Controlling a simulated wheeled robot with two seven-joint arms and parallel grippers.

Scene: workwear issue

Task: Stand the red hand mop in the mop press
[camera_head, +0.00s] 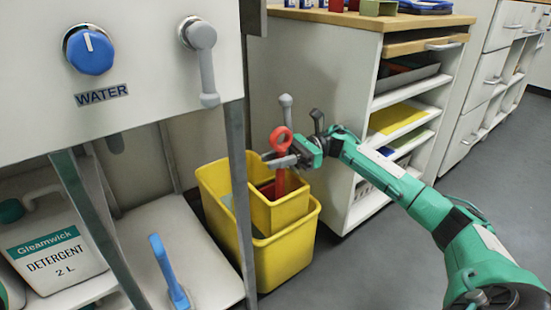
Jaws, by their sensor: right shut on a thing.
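The red hand mop (281,140) is upright, with its ring-shaped top showing above my right gripper (291,158). My right gripper is shut on the mop's handle just below the ring. The red shaft runs down into the mop press (280,213), the smaller yellow box at the top of the yellow bucket (287,262). The press's front wall hides the mop's lower end, so I cannot tell whether it touches the bottom. My left gripper is not in view.
A grey upright post (240,190) stands just left of the press, in front of the bucket. A white shelf unit (345,120) stands behind and right of it. A blue-handled tool (168,272) and a detergent jug (50,255) are at left. Grey floor is clear at right.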

